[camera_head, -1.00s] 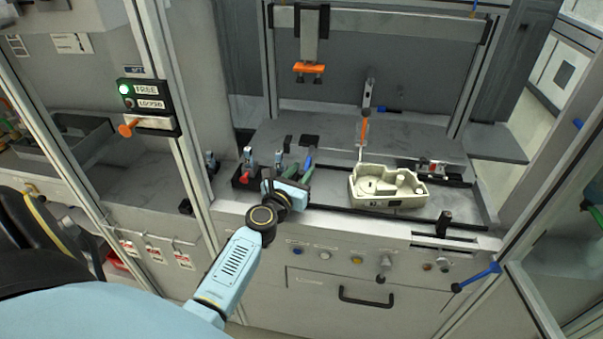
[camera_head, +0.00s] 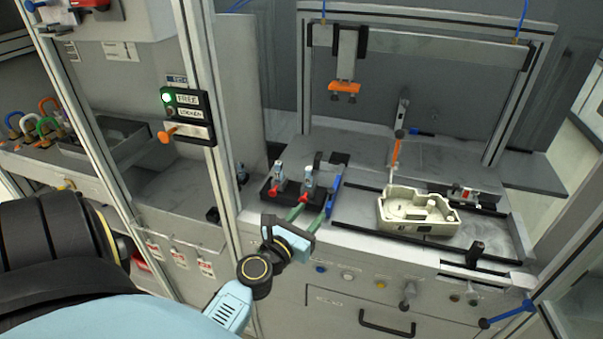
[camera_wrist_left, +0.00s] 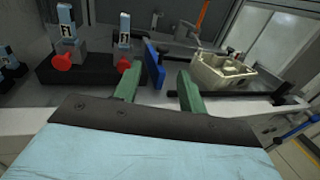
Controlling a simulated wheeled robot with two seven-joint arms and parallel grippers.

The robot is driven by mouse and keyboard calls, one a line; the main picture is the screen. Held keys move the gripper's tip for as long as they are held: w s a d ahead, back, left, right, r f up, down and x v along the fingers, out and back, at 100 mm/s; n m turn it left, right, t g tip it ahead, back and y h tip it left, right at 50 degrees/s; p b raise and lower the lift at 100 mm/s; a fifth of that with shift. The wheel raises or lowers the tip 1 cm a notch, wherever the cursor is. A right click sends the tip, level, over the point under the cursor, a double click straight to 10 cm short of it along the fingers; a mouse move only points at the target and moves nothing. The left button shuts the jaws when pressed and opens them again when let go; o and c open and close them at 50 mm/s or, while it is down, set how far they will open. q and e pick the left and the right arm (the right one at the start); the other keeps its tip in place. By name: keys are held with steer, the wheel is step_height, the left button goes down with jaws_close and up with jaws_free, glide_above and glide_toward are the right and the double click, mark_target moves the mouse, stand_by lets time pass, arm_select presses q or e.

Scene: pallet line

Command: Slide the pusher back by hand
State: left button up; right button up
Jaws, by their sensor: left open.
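A blue upright plate (camera_head: 333,191), which looks like the pusher, stands at the right end of a black block on the bench. It also shows in the left wrist view (camera_wrist_left: 155,63). My left gripper (camera_head: 317,207) is open with green fingers, at the bench's front edge. In the left wrist view, the blue plate appears between the spread fingers (camera_wrist_left: 160,70); I cannot tell whether either finger touches it. A cream housing (camera_head: 418,213) sits on the track to the right, apart from the gripper. My right gripper is not in view.
Two red-handled clamps (camera_head: 279,180) (camera_head: 308,184) stand left of the plate. An orange-bodied rod (camera_head: 396,152) rises behind the housing, and an orange-tipped tool (camera_head: 345,88) hangs above. Frame posts flank the bench. Bare track lies between plate and housing.

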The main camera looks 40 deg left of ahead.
arm_select(q)
steer(key=shift+v, duration=1.3)
